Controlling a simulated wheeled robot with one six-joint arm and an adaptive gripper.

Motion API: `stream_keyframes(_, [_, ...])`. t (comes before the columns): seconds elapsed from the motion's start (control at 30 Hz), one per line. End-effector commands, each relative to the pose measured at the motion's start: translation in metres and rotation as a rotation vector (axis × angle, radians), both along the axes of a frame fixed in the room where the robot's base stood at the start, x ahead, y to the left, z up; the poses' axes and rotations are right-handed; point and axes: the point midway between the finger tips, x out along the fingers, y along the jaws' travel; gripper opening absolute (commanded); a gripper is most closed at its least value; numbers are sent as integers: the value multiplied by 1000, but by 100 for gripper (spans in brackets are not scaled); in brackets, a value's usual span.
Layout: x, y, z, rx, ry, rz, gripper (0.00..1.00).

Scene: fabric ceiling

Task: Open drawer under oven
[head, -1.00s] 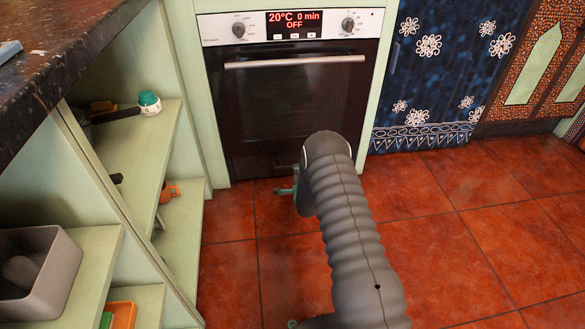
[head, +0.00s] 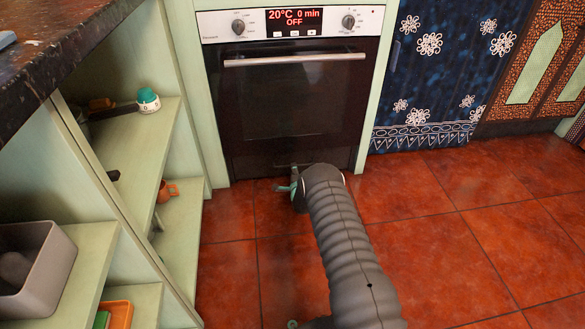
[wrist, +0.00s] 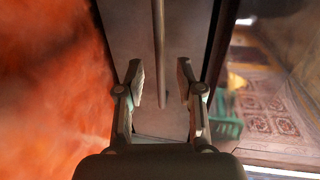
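The oven (head: 290,100) stands shut in its cabinet, its display reading 20°C, 0 min, OFF. Under its door is a dark drawer front (head: 255,163), which looks shut. My gripper (head: 294,180) is low in front of this panel, partly hidden by my wrist. In the wrist view my gripper (wrist: 161,80) is open, with its two fingers apart. A thin bar handle (wrist: 159,45) on the drawer front (wrist: 130,45) appears between the fingers, with a gap on each side. I cannot tell how deep the bar sits between them.
Green open shelves (head: 180,240) with a grey bin (head: 35,270) stand close on the left, under a dark worktop (head: 60,40). A blue flowered panel (head: 430,80) is right of the oven. The red tiled floor (head: 460,220) is clear at the front and right.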

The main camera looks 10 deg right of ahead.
Motion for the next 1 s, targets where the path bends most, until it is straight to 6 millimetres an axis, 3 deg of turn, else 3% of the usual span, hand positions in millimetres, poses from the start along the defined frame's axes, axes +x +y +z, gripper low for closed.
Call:
stream_keyframes(0.4, [41, 0, -10, 0, 0, 0, 37])
stream_keyframes(0.87, [48, 0, -10, 0, 1, 0, 37])
stream_keyframes(1.0, [48, 0, -10, 0, 1, 0, 2])
